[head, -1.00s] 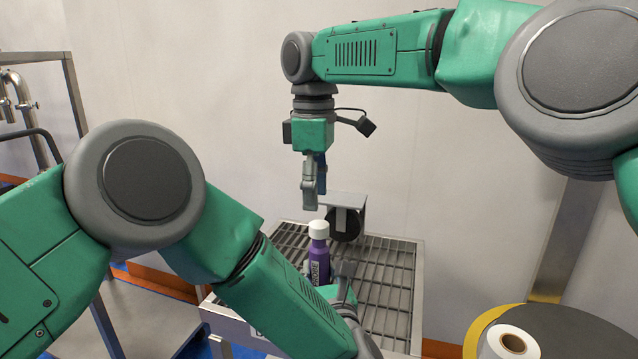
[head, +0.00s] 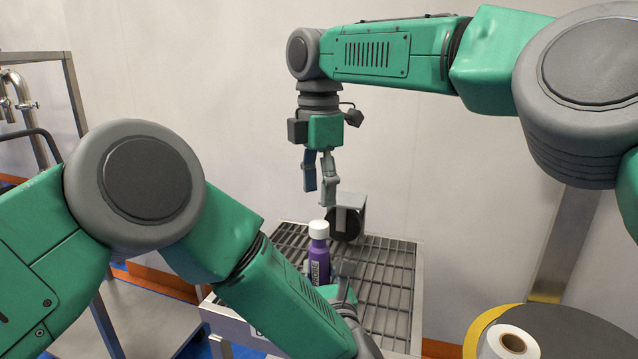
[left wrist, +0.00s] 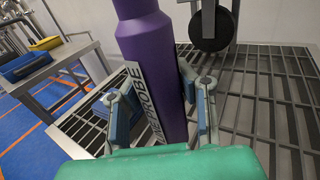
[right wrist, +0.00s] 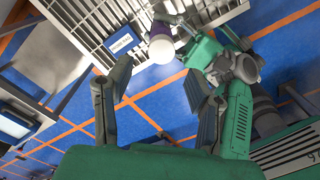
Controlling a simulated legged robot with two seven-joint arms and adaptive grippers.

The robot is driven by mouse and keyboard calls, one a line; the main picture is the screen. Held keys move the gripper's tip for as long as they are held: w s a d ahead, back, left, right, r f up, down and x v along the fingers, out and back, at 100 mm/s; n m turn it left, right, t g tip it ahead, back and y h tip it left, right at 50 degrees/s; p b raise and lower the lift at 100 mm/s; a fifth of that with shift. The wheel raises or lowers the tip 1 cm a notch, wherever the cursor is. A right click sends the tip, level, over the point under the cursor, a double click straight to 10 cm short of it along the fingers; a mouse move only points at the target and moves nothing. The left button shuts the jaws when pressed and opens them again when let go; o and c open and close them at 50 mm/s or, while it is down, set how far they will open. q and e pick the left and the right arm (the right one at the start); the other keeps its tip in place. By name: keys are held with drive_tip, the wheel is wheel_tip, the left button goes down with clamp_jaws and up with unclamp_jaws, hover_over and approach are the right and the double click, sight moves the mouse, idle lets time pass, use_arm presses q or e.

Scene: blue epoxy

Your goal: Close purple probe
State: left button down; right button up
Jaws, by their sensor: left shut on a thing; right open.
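The purple probe (head: 319,262) is a purple bottle with a white cap (head: 319,229) on its top. It stands upright over the slatted metal rack, and in the left wrist view its purple body (left wrist: 150,50) fills the middle. My left gripper (left wrist: 160,105) is shut on its body, a finger on each side. My right gripper (head: 320,190) is open and empty, pointing down above the cap. In the right wrist view the white cap (right wrist: 161,48) shows beyond and between the open fingers (right wrist: 150,95).
The slatted rack (head: 390,290) carries a bracket with a black disc (head: 346,222) just behind the bottle. A white roll (head: 510,342) sits on a round dark surface at the lower right. A metal frame (head: 75,95) stands at the left.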

sight(319, 223)
wheel_tip(319, 223, down, 7)
drive_tip(key=shift+f, duration=0.1)
idle(0.3)
clamp_jaws()
